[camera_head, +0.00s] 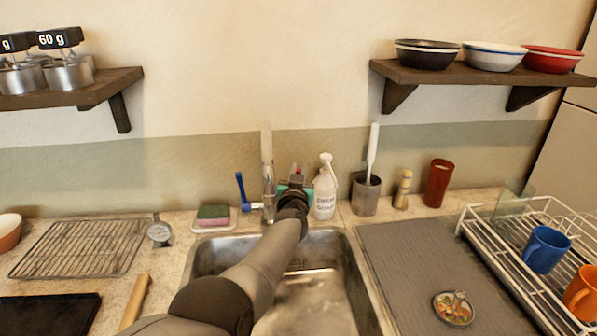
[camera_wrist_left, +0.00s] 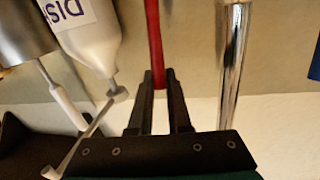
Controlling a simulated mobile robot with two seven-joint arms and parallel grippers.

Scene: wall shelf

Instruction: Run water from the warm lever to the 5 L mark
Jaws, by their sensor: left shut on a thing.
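The red warm lever (camera_wrist_left: 155,42) stands between the fingertips of my left gripper (camera_wrist_left: 158,82) in the left wrist view. In the head view my left gripper (camera_head: 296,184) is at the tap, shut on this lever and mostly hiding it. The chrome spout (camera_head: 267,160) rises just left of it, and also shows in the wrist view (camera_wrist_left: 232,60). The blue lever (camera_head: 241,188) is on the spout's other side. The steel sink (camera_head: 345,262) lies below, partly hidden by my left arm. I cannot make out a 5 L mark or running water. My right gripper is not in view.
A white soap bottle (camera_head: 325,195) stands close right of my gripper, with a grey brush holder (camera_head: 366,196) beyond. A sponge (camera_head: 213,214) sits left of the tap. A grey mat (camera_head: 400,262) and a dish rack (camera_head: 500,262) are at right.

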